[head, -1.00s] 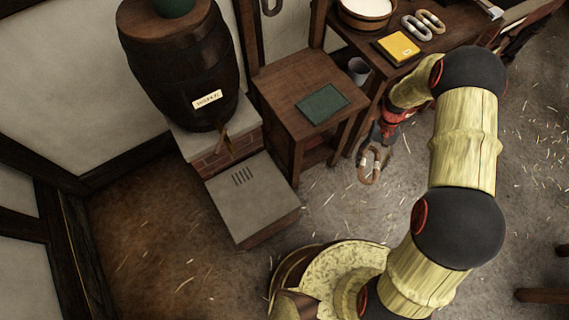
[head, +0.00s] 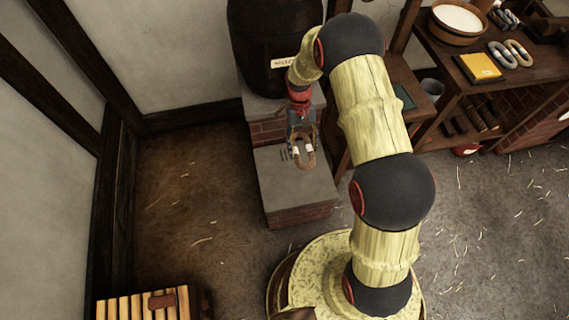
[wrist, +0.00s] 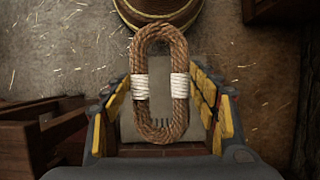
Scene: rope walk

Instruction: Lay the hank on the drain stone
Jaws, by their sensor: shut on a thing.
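The hank (wrist: 160,85) is a brown rope loop with white bindings on both sides. In the head view the hank (head: 306,160) hangs from my gripper (head: 301,138), over the drain stone. My gripper (wrist: 160,112) is shut on the hank, with a yellow-padded finger on each side. The drain stone (head: 310,196) is a grey slab with dark slots on a brick base, in front of the barrel. The hank and gripper cover part of its top, and the stone also shows below them in the wrist view (wrist: 200,70). The hank looks above the stone, apart from it.
The dark barrel (head: 268,40) stands on a brick plinth behind the stone. A small wooden table (head: 408,75) with a green item is to the right, partly behind my arm. A slatted wooden crate (head: 130,308) is at lower left. The floor left of the stone is clear.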

